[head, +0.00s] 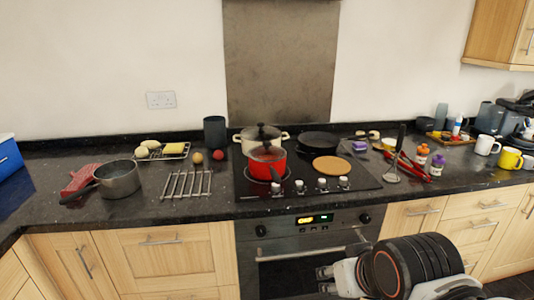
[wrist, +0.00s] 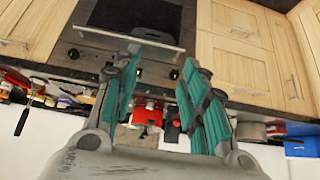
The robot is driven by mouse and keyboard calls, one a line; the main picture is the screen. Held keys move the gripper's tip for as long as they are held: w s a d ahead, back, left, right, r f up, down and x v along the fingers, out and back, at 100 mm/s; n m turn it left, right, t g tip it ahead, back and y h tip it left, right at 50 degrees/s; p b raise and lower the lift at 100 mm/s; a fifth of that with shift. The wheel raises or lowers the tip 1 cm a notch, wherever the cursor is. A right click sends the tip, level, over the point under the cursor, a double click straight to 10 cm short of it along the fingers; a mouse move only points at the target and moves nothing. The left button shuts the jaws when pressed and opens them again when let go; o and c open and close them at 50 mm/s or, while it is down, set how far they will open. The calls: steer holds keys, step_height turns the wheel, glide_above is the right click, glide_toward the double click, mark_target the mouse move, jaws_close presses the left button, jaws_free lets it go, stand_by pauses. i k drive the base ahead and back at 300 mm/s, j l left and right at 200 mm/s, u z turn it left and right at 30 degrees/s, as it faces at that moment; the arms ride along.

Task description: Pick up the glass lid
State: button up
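A clear lid with a dark knob (head: 262,133) appears to rest on the cream two-handled pot (head: 246,145) at the back of the hob. A red pot (head: 270,170) stands in front of it and hides part of it; a dark knob and a pale, see-through top show over the red pot too. Which pot carries the glass lid is hard to tell. The red pot also shows in the upside-down wrist view (wrist: 147,114), beyond my gripper. My gripper (wrist: 160,62) is open and empty, its teal-padded fingers apart. It is low in front of the oven, away from the pots.
The hob (head: 245,186) also holds a black pan (head: 320,140) and a round brown board (head: 332,167). A wire rack (head: 187,185) and grey saucepan (head: 119,180) lie left; red tongs (head: 410,167) and a masher (head: 395,165) lie right. The oven (head: 300,250) front is below.

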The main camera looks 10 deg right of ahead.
mark_target(266, 152)
steer(key=i+u, duration=0.2)
steer(key=u, duration=0.15)
steer(key=i+j+u, duration=0.1)
steer(key=u, duration=0.25)
steer(key=i+l+u, duration=0.1)
steer(key=i+u, duration=0.25)
steer(key=i+j, duration=0.1)
steer(key=k+l, duration=0.1)
steer(key=k, duration=0.1)
